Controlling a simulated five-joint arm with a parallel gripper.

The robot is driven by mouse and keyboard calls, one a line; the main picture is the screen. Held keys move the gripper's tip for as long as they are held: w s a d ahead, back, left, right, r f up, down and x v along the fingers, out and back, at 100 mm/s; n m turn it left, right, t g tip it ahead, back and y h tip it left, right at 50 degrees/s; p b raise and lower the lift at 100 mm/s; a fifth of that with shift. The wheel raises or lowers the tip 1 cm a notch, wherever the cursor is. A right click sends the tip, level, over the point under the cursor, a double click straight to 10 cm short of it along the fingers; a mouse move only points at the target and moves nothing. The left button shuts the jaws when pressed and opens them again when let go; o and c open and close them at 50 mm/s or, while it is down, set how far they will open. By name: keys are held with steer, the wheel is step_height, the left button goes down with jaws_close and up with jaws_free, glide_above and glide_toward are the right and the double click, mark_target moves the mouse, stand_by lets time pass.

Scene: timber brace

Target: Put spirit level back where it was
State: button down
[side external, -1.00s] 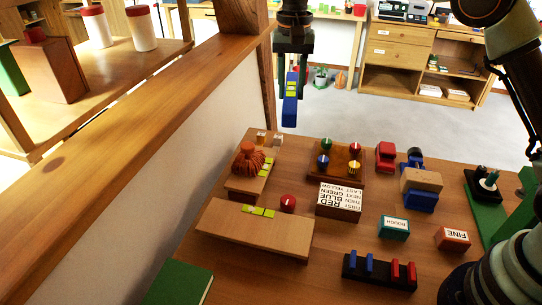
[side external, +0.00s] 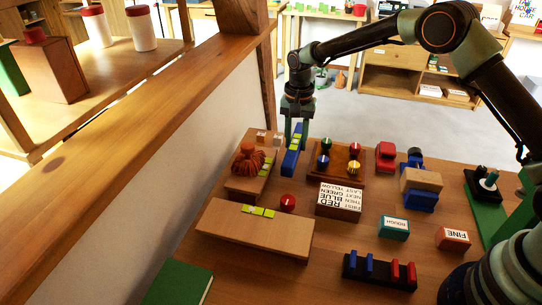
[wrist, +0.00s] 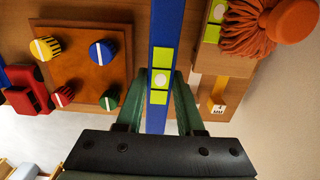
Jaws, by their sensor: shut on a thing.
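The spirit level is a long blue bar (side external: 290,162) with yellow-green vial windows. It is at the far side of the bench, between the orange brush and the board of coloured knobs. My gripper (side external: 297,137) points down and is shut on the level. In the wrist view, the fingers (wrist: 161,90) stand on either side of the blue bar (wrist: 165,30), near its windows. The level is low, at about bench height. I cannot tell whether it touches the bench top.
The orange brush (side external: 247,160) sits on a wooden block close left of the level. The knob board (side external: 338,165) is close on the right, with a lettered sign block (side external: 339,198) in front. A long wooden block (side external: 255,232) with yellow-green windows lies nearer.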

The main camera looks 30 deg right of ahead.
steer(key=shift+f, duration=2.2)
steer(key=shift+f, duration=0.1)
steer(key=c, duration=0.5)
jaws_free()
